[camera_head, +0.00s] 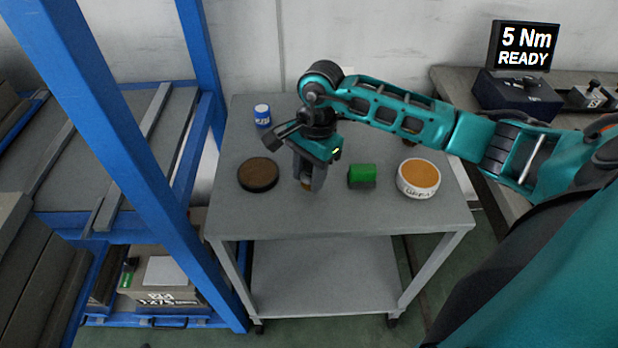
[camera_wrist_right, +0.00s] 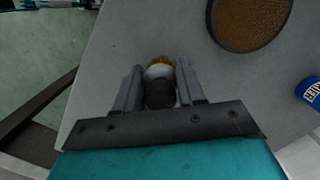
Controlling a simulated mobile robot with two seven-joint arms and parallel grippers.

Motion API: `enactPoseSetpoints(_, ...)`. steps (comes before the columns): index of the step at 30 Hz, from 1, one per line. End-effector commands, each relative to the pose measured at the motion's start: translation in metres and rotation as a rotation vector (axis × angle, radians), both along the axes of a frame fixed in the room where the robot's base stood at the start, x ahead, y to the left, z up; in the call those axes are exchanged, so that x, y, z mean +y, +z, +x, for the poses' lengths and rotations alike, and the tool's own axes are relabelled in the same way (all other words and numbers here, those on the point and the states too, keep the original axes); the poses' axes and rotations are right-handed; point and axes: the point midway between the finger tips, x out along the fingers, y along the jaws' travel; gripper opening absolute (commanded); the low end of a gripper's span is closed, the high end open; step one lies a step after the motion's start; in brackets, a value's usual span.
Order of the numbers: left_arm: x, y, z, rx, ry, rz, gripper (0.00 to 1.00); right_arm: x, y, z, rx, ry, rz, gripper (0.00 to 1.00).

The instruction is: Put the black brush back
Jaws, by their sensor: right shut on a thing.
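My right gripper (camera_head: 309,186) points down over the front middle of the grey cart top (camera_head: 330,222). Its fingers are shut on the black brush (camera_wrist_right: 160,95), which shows a dark round end, a pale band and golden bristles in the right wrist view, between the two fingers (camera_wrist_right: 160,82). In the head view the fingers hide most of the brush, and I cannot tell whether its tip touches the cart top. My left gripper is not in view.
Left of my gripper is a round black dish with brown filling (camera_head: 258,174); behind it, a blue can (camera_head: 262,116). To the right are a green-and-black block (camera_head: 362,176) and a white tub with orange contents (camera_head: 418,179). A blue rack (camera_head: 150,150) stands left.

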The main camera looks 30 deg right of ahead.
Motion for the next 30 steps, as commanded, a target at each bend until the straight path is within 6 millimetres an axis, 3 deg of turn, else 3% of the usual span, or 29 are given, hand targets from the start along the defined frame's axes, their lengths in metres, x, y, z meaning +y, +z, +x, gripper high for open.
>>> enactPoseSetpoints(3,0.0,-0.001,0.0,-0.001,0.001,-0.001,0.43,0.0,-0.017,-0.001,0.002,-0.001,0.0,0.09)
enactPoseSetpoints(14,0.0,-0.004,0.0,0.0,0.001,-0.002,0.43,0.0,-0.022,0.0,0.0,0.0,-0.001,0.09)
enactPoseSetpoints(15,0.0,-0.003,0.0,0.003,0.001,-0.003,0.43,0.0,-0.021,0.0,0.0,0.0,-0.001,0.41)
enactPoseSetpoints(23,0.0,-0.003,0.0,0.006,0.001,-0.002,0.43,0.0,-0.021,0.0,0.001,0.0,0.0,0.65)
enactPoseSetpoints(30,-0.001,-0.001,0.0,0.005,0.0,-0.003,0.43,0.0,-0.019,0.0,0.001,0.0,0.0,0.65)
